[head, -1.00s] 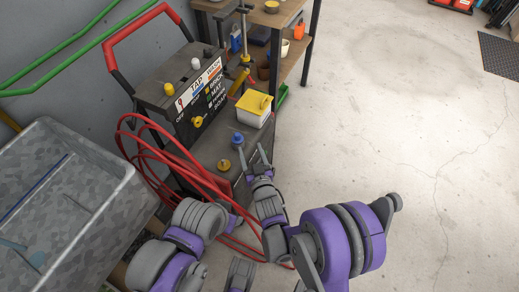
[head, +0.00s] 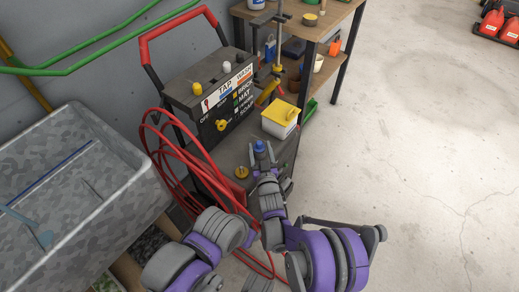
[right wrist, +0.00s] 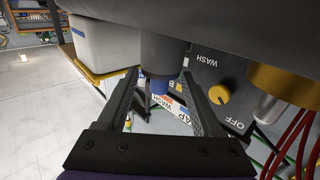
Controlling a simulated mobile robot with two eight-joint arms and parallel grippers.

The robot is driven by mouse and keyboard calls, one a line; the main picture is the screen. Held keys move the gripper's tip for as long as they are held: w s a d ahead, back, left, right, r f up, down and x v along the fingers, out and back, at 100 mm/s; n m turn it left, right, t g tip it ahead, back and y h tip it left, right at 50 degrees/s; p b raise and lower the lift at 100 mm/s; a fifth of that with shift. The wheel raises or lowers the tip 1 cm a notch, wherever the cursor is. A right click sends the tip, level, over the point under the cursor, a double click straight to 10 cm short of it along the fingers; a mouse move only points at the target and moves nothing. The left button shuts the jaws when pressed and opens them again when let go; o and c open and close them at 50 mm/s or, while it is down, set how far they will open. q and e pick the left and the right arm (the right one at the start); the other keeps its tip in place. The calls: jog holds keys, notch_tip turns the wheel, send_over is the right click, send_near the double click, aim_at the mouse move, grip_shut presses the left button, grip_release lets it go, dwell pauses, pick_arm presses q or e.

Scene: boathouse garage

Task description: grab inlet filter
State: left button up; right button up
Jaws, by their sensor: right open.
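The item I take for the inlet filter has a blue top (head: 259,146) and stands on the deck of the dark wash cart (head: 233,152). In the right wrist view its dark cylindrical body and blue end (right wrist: 161,86) lie between my fingers. My right gripper (head: 263,158) is open, with a finger on each side of it; I cannot tell whether they touch it. The gripper also shows in the right wrist view (right wrist: 160,98). My left gripper is not in view.
A white tub with a yellow lid (head: 281,118) stands close behind the filter. A brass-coloured knob-like part (head: 242,172) is to its left. Red hose (head: 178,160) loops along the cart's left side. A grey basin (head: 75,205) is further left.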

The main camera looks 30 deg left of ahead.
jog(key=shift+x, duration=0.8)
grip_shut()
jog(key=shift+f, duration=0.1)
